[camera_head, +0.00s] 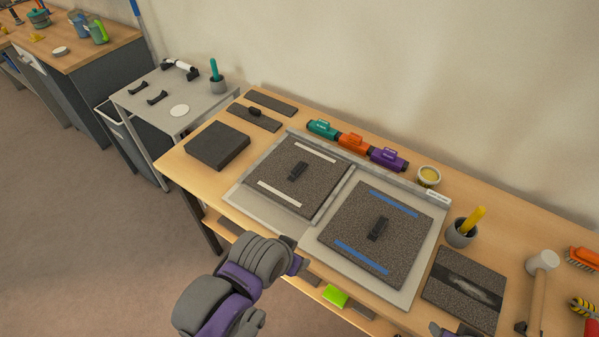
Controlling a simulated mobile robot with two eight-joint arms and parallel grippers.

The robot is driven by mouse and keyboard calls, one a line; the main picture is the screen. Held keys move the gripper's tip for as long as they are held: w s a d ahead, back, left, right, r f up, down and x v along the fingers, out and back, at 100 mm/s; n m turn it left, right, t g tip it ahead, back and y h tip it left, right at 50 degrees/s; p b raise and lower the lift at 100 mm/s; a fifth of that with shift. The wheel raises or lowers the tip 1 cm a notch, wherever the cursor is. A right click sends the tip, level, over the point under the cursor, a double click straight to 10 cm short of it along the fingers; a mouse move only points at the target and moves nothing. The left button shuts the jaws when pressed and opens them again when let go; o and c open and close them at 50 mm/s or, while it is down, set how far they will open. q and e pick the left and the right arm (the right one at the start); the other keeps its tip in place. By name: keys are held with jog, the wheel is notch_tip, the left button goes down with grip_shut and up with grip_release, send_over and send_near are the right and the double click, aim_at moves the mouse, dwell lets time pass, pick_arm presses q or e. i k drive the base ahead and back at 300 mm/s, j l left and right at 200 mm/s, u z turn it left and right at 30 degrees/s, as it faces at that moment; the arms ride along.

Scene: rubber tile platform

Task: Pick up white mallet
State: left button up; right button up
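The white mallet (543,263) lies at the right end of the wooden workbench. Its pale head is toward the wall and its wooden handle (538,298) runs toward the bottom edge of the view. A small dark piece touches or overlaps the left side of the lower handle; I cannot tell what it is. A purple and grey part of my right arm shows at the bottom edge, left of the mallet, and the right gripper's fingers are not clear. My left arm reaches up over the bench's front edge, its gripper (297,264) near the tiles, its fingers hidden.
Two speckled rubber tiles on grey trays (433,252) fill the bench middle. A dark-striped tile (462,285) and a cup with a yellow handle (462,232) are left of the mallet. An orange brush (583,257) lies close on its right. Coloured tools line the back.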

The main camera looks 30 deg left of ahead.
aim_at(545, 260)
jog(key=z, duration=1.3)
